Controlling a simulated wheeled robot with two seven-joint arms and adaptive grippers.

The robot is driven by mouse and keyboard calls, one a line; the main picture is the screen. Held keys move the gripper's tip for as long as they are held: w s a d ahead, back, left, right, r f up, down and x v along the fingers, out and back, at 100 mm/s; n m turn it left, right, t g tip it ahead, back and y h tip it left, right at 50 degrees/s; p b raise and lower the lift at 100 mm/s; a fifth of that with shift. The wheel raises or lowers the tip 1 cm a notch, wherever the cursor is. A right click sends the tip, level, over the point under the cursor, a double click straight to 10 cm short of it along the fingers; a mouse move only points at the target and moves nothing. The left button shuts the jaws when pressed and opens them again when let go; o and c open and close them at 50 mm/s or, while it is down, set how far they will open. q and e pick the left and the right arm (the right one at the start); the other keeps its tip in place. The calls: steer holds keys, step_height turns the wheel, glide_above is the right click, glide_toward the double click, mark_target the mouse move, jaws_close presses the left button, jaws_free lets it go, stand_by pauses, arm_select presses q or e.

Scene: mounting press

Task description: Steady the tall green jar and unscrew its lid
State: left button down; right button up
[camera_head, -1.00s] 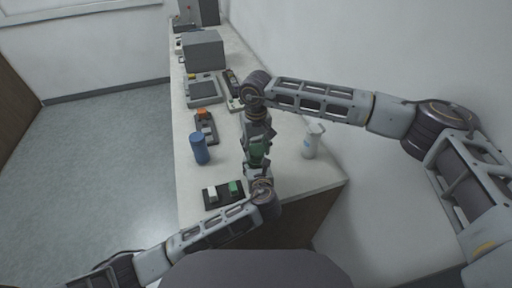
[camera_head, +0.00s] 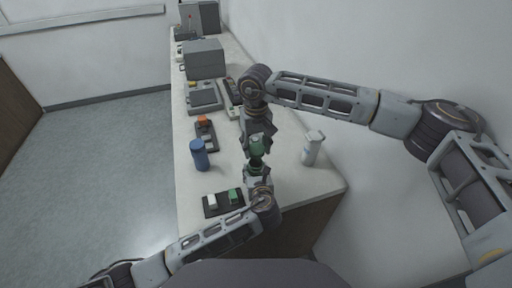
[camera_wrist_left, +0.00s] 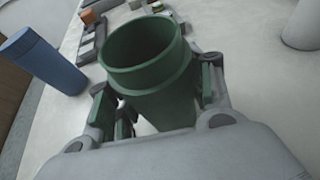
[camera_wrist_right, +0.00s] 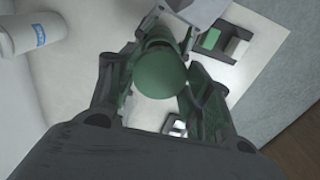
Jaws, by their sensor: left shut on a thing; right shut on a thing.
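The tall green jar (camera_head: 256,163) is held upright above the counter by my left gripper (camera_head: 258,174). In the left wrist view the jar (camera_wrist_left: 150,75) has an open, empty-looking mouth, and the left gripper's (camera_wrist_left: 160,110) fingers are shut on its sides. The green lid (camera_head: 257,146) is off the jar, a little above it. My right gripper (camera_head: 257,139) is shut on the lid. In the right wrist view the round lid (camera_wrist_right: 161,74) sits between the right gripper's (camera_wrist_right: 155,85) fingers and hides most of the jar.
A blue cylinder (camera_head: 199,155) stands to the left and a white bottle (camera_head: 312,148) to the right. A black tray (camera_head: 208,212) with a white and a green block is at the near left. A device with an orange part (camera_head: 203,121) and grey machines (camera_head: 204,58) stand further back.

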arm_select(q)
steer(key=c, duration=0.5)
jaws_free()
steer(key=shift+s, duration=0.1)
steer(key=shift+v, duration=5.9)
steer(key=shift+f, duration=0.1)
